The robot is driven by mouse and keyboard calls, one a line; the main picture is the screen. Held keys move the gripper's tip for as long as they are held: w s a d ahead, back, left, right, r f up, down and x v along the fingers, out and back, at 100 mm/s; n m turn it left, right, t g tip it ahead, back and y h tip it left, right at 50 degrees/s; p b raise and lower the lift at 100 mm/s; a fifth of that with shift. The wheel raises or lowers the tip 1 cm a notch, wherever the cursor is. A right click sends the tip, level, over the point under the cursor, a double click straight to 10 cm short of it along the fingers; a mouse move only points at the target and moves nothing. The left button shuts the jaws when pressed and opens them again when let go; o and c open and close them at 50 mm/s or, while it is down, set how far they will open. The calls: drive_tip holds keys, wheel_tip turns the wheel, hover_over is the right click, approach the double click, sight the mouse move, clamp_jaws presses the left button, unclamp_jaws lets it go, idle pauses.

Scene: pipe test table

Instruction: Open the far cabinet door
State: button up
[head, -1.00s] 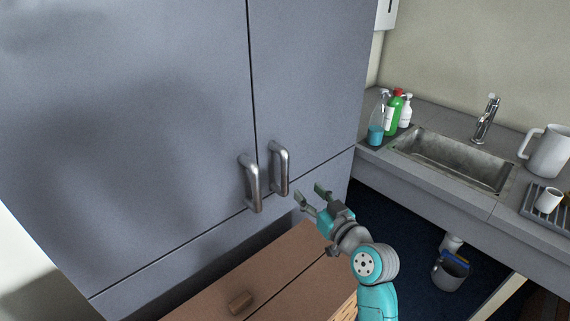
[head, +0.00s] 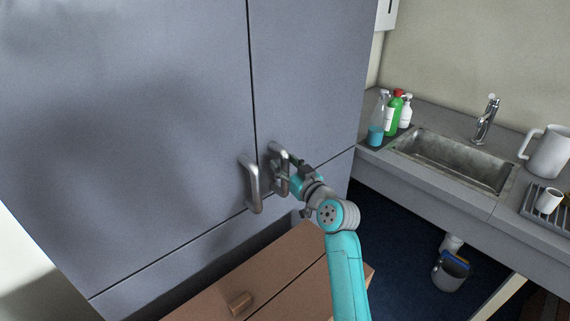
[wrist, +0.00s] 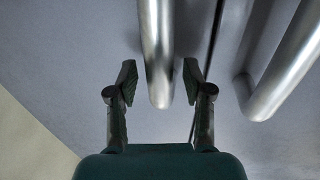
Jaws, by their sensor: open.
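The cabinet has two grey doors, both shut, with a dark seam between them. The right-hand, farther door (head: 310,75) carries an upright metal handle (head: 285,153). My gripper (head: 281,174) is at this handle. In the wrist view my open gripper (wrist: 160,85) has one finger on each side of the handle's end (wrist: 156,50), with gaps visible on both sides. The handle's lower part is partly hidden by the gripper in the head view. The left door (head: 120,110) has its own handle (head: 252,184), close to the left of my gripper.
A brown drawer unit (head: 205,300) with a small knob stands below the doors. To the right are a counter with a sink (head: 455,160), bottles (head: 394,112) and a white jug (head: 547,150). A bucket (head: 450,272) is on the blue floor.

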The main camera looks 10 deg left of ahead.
drive_tip(key=shift+w+a, duration=0.1)
drive_tip(key=shift+w, duration=0.05)
clamp_jaws()
